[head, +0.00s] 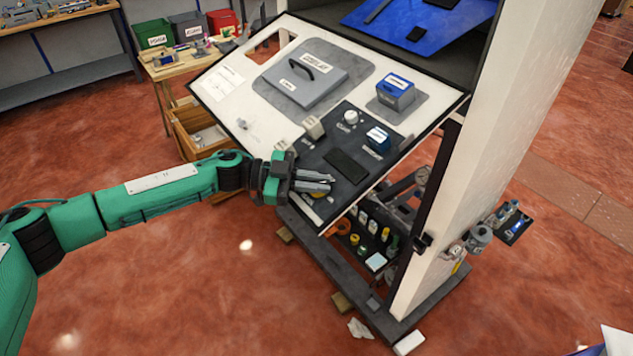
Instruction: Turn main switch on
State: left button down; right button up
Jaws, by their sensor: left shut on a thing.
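My left gripper (312,184) reaches in from the left to the lower left corner of the dark control panel (338,138) on the tilted white board (235,103). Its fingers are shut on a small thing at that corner. They hide it almost wholly; by its place it appears to be the main switch, but I cannot read its position. My right gripper is not in view.
Higher on the board are a grey lidded hatch (305,77) and a blue box (395,92). A white post (500,140) stands at the right. Tools fill the space under the board. A wooden bench with coloured bins (153,34) is behind. The floor at front left is clear.

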pick_arm(q)
jog(key=c, duration=1.5)
grip_release()
jog(key=shift+w+a+r+b, duration=0.25)
jog(key=shift+a+b, duration=0.65)
jog(key=shift+a, duration=1.4)
jog(key=shift+w+a+r+b, duration=0.25)
jog(key=shift+a+b, duration=0.6)
jog(key=shift+a, duration=1.4)
jog(key=shift+w+a+r+b, duration=0.2)
jog(key=shift+a+b, duration=0.7)
jog(key=shift+a, duration=1.4)
